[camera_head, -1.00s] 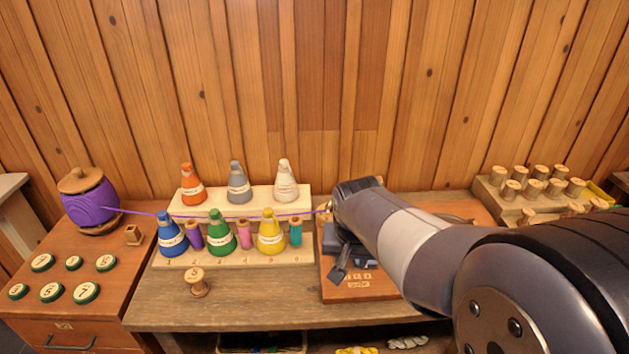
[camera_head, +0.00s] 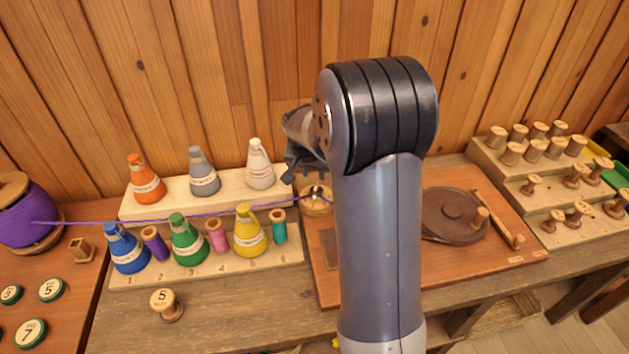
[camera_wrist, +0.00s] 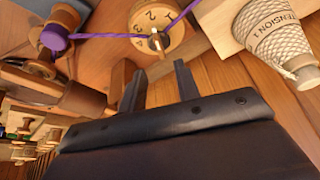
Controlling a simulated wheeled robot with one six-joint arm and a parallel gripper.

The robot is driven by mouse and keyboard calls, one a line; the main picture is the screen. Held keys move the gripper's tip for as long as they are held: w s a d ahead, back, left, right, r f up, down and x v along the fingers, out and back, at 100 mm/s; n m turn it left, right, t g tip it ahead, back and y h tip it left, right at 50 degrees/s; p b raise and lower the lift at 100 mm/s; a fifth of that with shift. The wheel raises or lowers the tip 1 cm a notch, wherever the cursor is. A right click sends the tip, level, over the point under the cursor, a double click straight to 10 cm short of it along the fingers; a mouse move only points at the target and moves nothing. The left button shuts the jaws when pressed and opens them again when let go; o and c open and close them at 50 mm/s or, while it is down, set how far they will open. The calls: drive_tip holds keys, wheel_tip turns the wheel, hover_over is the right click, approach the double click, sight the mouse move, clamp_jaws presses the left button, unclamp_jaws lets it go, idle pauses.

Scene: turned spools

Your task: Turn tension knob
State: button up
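The tension knob is a round wooden dial (camera_wrist: 172,42) with numbers on its face and a small metal post with a light pointer at its centre. The purple thread (camera_wrist: 182,15) passes at this post. In the head view the dial (camera_head: 316,207) sits at the back left of the reddish board (camera_head: 440,262). My gripper (camera_wrist: 158,72) is open, with nothing between its two dark fingers. In the wrist view the fingertips are just below the dial and appear apart from it. In the head view my gripper (camera_head: 300,160) is above and behind the dial, partly hidden by my arm.
A white cone labelled TENSION 1 (camera_wrist: 270,35) stands near the dial. Coloured cones and small spools fill the stepped rack (camera_head: 285,255) to the left. A dark turntable (camera_head: 450,215) lies right of my arm. The purple thread leads left to a purple ball (camera_head: 25,218).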

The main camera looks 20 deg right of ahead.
sight(316, 186)
drive_tip(key=p+x, duration=0.1)
drive_tip(key=x, duration=0.6)
drive_tip(key=shift+f, duration=0.35)
drive_tip(key=shift+c, duration=0.2)
clamp_jaws()
